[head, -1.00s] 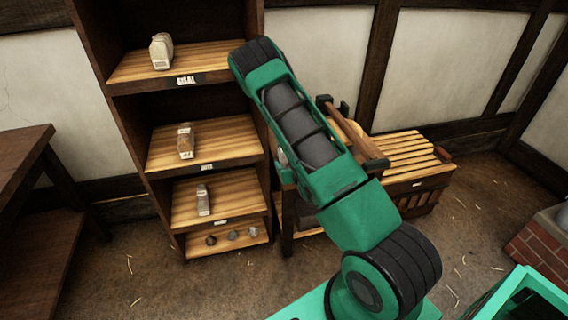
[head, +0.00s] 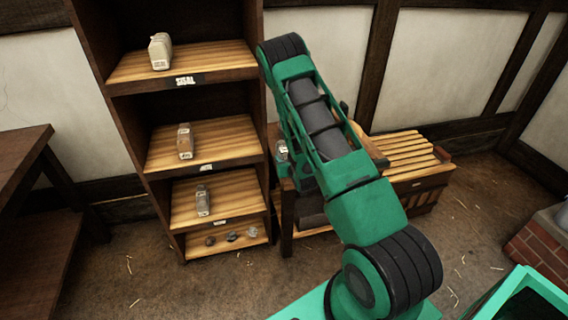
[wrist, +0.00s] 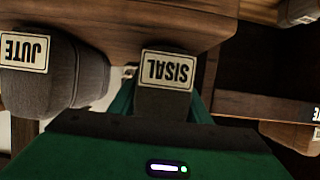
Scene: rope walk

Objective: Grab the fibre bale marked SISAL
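The bale marked SISAL (wrist: 165,102) is a dark grey block with a white label, upside down in the wrist view. It sits between the two green fingers of my gripper (wrist: 164,105), one on each side. Whether the fingers press on it is hard to see. A second grey bale, marked JUTE (wrist: 28,85), stands to its left, apart from the fingers. In the head view my arm hides most of this spot; a small pale-labelled item (head: 281,150) shows at the bench's left end.
A wooden rack (head: 206,85) stands at left in the head view, with pale blocks on its shelves; its top shelf tag (head: 185,81) seems to read SISAL. A slatted bench (head: 405,152) stands to the right. A brick block (head: 540,248) is at the far right.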

